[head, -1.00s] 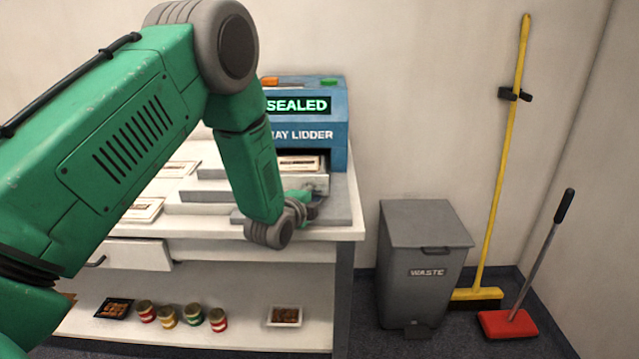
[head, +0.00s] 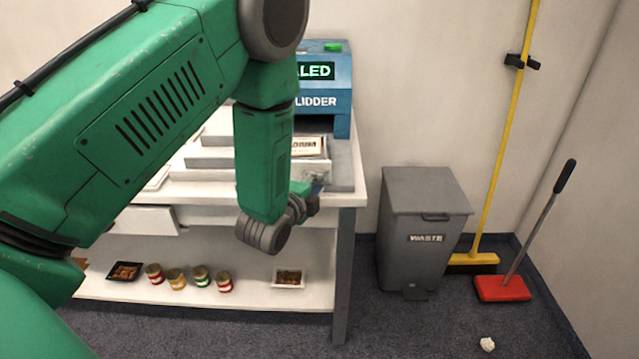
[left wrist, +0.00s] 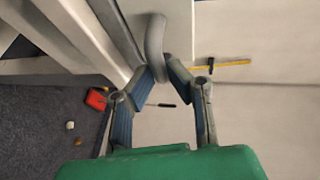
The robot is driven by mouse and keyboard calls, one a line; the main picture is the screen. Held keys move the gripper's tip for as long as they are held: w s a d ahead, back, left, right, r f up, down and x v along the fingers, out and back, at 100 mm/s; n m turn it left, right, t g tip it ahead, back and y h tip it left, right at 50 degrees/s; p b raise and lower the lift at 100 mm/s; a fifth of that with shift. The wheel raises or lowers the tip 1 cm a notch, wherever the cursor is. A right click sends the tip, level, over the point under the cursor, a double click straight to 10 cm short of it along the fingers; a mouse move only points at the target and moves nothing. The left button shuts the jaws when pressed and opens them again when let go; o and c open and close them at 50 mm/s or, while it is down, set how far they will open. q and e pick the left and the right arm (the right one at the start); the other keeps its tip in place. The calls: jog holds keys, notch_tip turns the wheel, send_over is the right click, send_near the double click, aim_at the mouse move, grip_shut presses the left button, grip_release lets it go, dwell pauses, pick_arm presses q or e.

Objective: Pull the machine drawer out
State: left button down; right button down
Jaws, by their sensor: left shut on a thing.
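The blue machine (head: 325,103) stands at the back of the white table, its sign partly hidden by my left arm. Its drawer (head: 313,171) sticks out of the dark front slot, and a labelled tray (head: 307,146) lies in it. My left gripper (head: 314,192) is at the drawer's front. In the left wrist view the gripper (left wrist: 162,64) has its blue-padded fingers closed on the grey curved drawer handle (left wrist: 154,34). In the head view the handle is hidden by the gripper and wrist. My right gripper is not in view.
A grey waste bin (head: 425,235) stands right of the table. A yellow broom (head: 497,160) and a red dustpan (head: 502,288) are beside it. Several jars (head: 176,280) and a filled white tray (head: 289,279) sit on the lower shelf. A crumpled white scrap (head: 487,344) lies on the floor.

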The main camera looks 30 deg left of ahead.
pick_arm(q)
jog(key=c, duration=1.8)
grip_release()
jog(key=shift+s+a+f, duration=0.3)
jog(key=shift+a+f, duration=0.05)
jog(key=shift+a, duration=0.05)
jog(key=shift+c, duration=0.2)
jog(key=v, duration=1.1)
jog(key=shift+s+a, duration=0.2)
jog(key=shift+s, duration=0.2)
jog(key=shift+d+r, duration=0.15)
jog(key=shift+r, duration=0.05)
jog(key=shift+f, duration=0.1)
